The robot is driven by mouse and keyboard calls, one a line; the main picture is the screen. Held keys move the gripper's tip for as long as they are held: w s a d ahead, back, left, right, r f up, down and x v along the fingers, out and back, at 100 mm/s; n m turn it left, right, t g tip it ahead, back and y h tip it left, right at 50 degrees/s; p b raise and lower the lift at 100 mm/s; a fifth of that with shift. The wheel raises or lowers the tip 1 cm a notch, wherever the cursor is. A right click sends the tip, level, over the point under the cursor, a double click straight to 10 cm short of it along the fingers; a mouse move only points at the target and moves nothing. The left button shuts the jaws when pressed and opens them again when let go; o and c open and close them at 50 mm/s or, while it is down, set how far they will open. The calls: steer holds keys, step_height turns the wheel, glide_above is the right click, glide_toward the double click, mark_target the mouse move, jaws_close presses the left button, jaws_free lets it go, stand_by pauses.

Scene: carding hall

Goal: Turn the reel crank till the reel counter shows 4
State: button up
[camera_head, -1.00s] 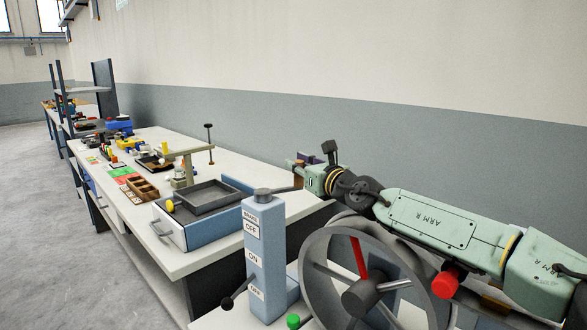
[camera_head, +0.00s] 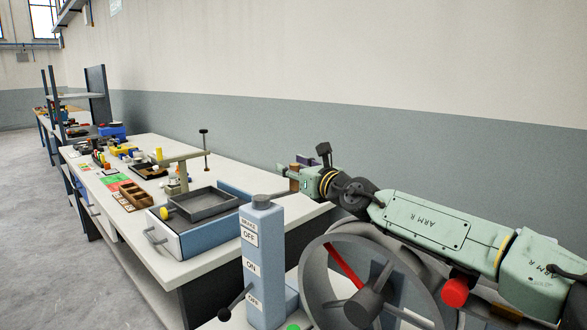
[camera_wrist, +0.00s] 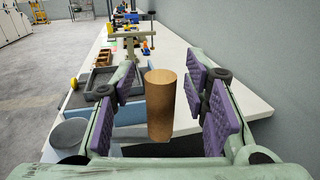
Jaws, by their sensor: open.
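My gripper (camera_head: 300,178) is at the far end of my outstretched arm, above the near end of the bench. In the wrist view its purple-padded jaws (camera_wrist: 165,105) are open on either side of a brown wooden cylinder (camera_wrist: 160,103), which looks like a crank handle. Gaps show between the cylinder and both pads. A brown piece (camera_head: 294,183) shows by the jaws in the head view. A large grey spoked wheel (camera_head: 318,290) with one red spoke (camera_head: 345,265) stands below my arm. I cannot make out the reel counter or its number.
A blue lever post (camera_head: 263,270) marked ON and OFF stands left of the wheel. A red knob (camera_head: 455,292) is under my arm. The bench (camera_head: 225,258) holds a grey tray (camera_head: 200,205) and several small items. Open floor lies left.

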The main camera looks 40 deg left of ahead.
steer(key=v, duration=1.2)
steer(key=shift+c, duration=0.3)
